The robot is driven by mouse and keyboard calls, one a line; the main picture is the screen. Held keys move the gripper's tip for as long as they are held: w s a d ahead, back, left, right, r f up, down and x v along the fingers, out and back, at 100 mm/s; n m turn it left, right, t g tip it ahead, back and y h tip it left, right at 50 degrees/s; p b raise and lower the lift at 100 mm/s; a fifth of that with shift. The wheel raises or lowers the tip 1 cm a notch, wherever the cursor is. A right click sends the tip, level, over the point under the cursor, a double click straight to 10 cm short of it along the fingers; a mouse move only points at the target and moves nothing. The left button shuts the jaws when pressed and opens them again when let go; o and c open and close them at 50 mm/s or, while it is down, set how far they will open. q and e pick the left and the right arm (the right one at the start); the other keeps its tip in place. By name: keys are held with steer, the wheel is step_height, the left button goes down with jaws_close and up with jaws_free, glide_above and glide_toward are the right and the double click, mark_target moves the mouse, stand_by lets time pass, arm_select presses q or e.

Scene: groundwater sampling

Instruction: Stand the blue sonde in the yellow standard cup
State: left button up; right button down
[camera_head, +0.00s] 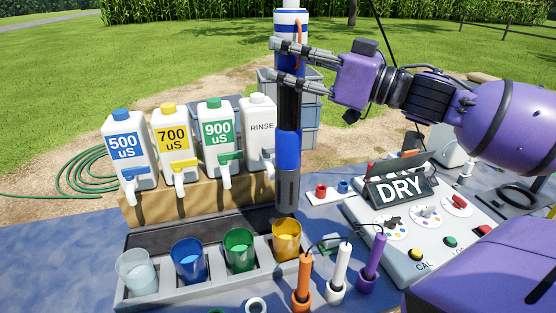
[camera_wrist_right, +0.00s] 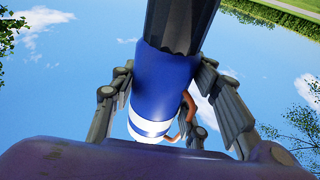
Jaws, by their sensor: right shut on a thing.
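The blue sonde (camera_head: 287,150) is a long upright tube with blue, black and white bands and a grey lower end. My right gripper (camera_head: 276,60) is shut around its upper part. In the right wrist view, the sonde (camera_wrist_right: 165,85) runs between the two fingers. The yellow standard cup (camera_head: 287,241) stands in the rightmost slot of the grey cup rack (camera_head: 190,290). The sonde's lower end appears just behind or above this cup's rim; the exact gap is hard to tell. My left gripper is not in view.
Clear, blue and green cups (camera_head: 238,250) fill the other rack slots. Labelled bottles (camera_head: 174,145) stand behind on a wooden block (camera_head: 200,195). Orange, white and purple probes (camera_head: 340,272) stand close to the right. A control panel with a DRY display (camera_head: 400,188) is further right.

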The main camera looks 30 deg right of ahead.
steer(key=shift+s+r, duration=0.1)
steer(key=shift+s, duration=0.1)
steer(key=b, duration=0.2)
glide_above(300, 150)
steer(key=x, duration=0.2)
step_height(300, 150, down, 7)
steer(key=shift+w+a+f, duration=0.1)
steer(key=shift+a, duration=0.05)
step_height(300, 150, down, 6)
steer(key=shift+f+b, duration=0.1)
steer(key=shift+b, duration=0.4)
step_height(300, 150, down, 4)
steer(key=shift+r+b, duration=0.2)
steer(key=shift+b, duration=0.1)
steer(key=shift+f, duration=0.45)
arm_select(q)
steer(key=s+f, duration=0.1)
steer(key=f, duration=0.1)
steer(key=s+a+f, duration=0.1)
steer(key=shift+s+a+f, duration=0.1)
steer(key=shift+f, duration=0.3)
arm_select(e)
steer(key=c, duration=1)
jaws_free()
steer(key=shift+f, duration=0.25)
